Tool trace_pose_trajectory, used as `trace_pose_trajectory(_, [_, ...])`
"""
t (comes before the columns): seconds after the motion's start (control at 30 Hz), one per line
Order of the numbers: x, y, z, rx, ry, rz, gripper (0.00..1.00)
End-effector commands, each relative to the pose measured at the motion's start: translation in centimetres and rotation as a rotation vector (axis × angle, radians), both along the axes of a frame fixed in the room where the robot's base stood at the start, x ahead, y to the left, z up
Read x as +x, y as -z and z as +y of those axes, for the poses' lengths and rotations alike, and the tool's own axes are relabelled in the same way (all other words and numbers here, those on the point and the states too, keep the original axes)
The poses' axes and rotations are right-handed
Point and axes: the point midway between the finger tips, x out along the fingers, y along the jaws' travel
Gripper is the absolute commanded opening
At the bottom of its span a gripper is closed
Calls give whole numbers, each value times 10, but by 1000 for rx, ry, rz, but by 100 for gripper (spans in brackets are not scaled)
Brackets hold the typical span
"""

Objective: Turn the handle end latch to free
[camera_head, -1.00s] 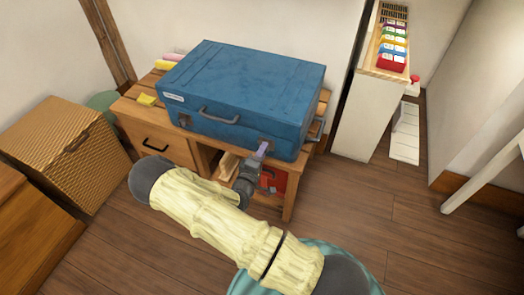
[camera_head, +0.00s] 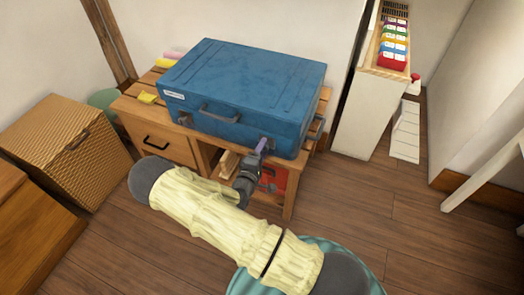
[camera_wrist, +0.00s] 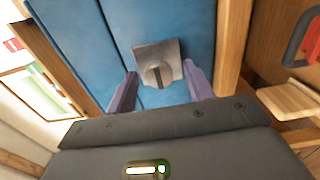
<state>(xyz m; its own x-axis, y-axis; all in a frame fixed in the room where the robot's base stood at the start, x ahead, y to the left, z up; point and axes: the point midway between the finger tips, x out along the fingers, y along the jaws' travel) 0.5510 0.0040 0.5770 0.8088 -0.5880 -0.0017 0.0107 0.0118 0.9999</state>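The blue case (camera_head: 240,85) lies flat on a wooden desk, with a dark handle (camera_head: 218,114) on its front side. A square metal latch plate (camera_wrist: 168,53) with a round knob (camera_wrist: 158,73) shows in the wrist view. The knob's raised bar runs roughly up and down in that view. My gripper (camera_wrist: 158,90) is open, with one purple finger to each side of the knob and gaps between. In the head view my gripper (camera_head: 262,146) is at the right part of the case's front, where its fingers partly cover the latch.
The desk (camera_head: 158,142) has a drawer on the left and an open shelf with a red box (camera_head: 276,180) below my gripper. A wicker chest (camera_head: 70,150) stands at left. A white cabinet (camera_head: 368,115) stands at right. Wood floor is clear at right front.

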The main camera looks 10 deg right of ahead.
Motion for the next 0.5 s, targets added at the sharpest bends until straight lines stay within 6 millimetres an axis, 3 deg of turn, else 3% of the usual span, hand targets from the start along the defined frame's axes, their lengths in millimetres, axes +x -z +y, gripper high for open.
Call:
trace_pose_trajectory(0.27, [-7, -1, 5, 0, 0, 0, 52])
trace_pose_trajectory(0.5, [-39, -1, 29, 1, -2, 1, 52])
